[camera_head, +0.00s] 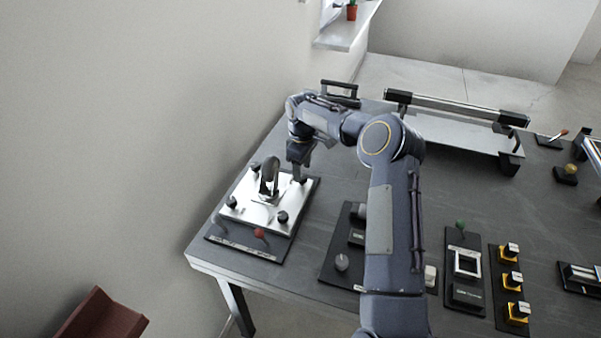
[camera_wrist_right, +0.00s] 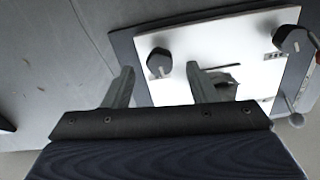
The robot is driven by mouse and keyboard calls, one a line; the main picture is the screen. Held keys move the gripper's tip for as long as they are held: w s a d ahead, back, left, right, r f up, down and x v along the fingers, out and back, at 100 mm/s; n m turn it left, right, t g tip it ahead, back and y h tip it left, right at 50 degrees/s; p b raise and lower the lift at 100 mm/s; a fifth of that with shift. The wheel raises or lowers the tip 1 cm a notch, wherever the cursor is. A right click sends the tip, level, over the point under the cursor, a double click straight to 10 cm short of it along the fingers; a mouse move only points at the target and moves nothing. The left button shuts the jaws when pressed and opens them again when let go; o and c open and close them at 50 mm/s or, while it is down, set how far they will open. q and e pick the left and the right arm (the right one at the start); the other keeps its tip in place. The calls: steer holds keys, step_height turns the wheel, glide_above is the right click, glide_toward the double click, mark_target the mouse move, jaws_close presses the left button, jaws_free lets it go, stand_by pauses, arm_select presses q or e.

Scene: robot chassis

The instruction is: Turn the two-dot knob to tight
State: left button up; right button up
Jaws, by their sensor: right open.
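A silver plate (camera_head: 250,211) with black knobs at its corners lies on a dark base at the table's left end. Its knobs include a back-left one (camera_head: 255,167), a front-left one (camera_head: 232,202) and a front-right one (camera_head: 282,216). My right gripper (camera_head: 301,170) is open at the plate's back-right corner. In the right wrist view, a black knob (camera_wrist_right: 158,63) appears between the fingertips of my right gripper (camera_wrist_right: 160,70); contact cannot be told. Another knob (camera_wrist_right: 294,42) is farther right. Dot marks are too small to read. My left gripper is not in view.
A dark arched handle (camera_head: 268,176) stands mid-plate. A red-ball lever (camera_head: 260,232) is at the base's front edge. A wall borders the left.

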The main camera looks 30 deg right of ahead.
mark_target(302, 179)
steer(key=shift+f, duration=1.3)
steer(key=c, duration=1)
steer(key=shift+m+b, duration=0.3)
steer(key=shift+m, duration=0.8)
steer(key=shift+m+b, duration=0.3)
steer(key=shift+m, duration=1.4)
